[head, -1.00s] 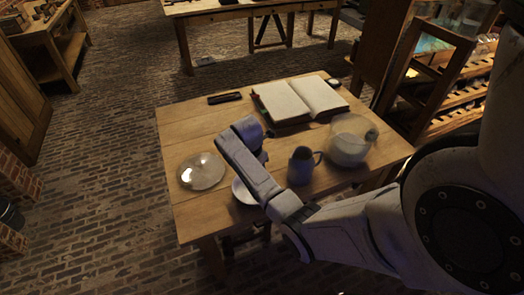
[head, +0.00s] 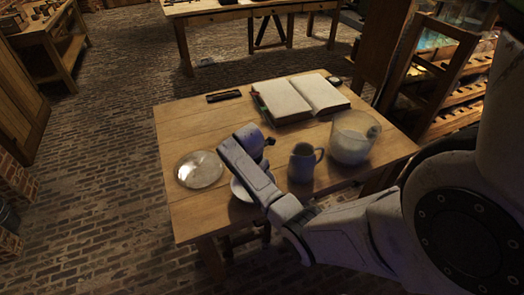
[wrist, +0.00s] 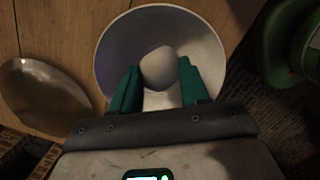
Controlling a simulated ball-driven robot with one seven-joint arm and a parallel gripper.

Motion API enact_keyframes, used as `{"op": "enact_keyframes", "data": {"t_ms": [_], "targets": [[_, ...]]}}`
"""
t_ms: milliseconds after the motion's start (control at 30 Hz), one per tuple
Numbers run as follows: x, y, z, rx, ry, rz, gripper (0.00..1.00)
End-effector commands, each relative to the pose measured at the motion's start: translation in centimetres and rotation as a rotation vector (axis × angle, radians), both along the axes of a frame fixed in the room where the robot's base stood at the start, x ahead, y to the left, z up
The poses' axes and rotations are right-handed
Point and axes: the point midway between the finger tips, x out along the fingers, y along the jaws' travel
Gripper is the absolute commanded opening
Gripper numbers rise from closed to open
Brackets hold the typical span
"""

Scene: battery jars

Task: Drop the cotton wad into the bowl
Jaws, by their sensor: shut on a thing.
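The cotton wad (wrist: 158,66) is a pale, rounded lump in the wrist view. My gripper (wrist: 159,72) is shut on it, with a teal finger on either side. Behind the wad, in line with it, is the wide pale bowl (wrist: 112,58); the wad appears inside the bowl's outline, but I cannot tell its height above it. In the head view the bowl (head: 237,189) stands near the table's front edge, partly hidden by my arm. The fingers and wad are hidden there.
A shiny round dish (head: 200,169) lies left of the bowl. A jug (head: 302,162) and a large glass jar (head: 352,137) stand to the right. An open book (head: 300,97) lies at the back. The table's left part (head: 190,125) is clear.

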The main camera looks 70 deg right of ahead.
Motion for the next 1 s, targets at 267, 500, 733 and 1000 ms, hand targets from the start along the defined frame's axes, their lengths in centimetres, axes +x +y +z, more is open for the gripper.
{"op": "enact_keyframes", "data": {"t_ms": [267, 500, 733, 1000], "targets": [[0.0, 0.0, 0.1, 0.0, 0.0, 0.0, 0.64], [0.0, 0.0, 0.0, 0.0, 0.0, 0.0, 0.75], [0.1, 0.1, 0.8, -0.002, -0.002, 0.0, 0.75], [0.4, 0.7, 5.4, -0.002, -0.004, 0.001, 0.75]]}}
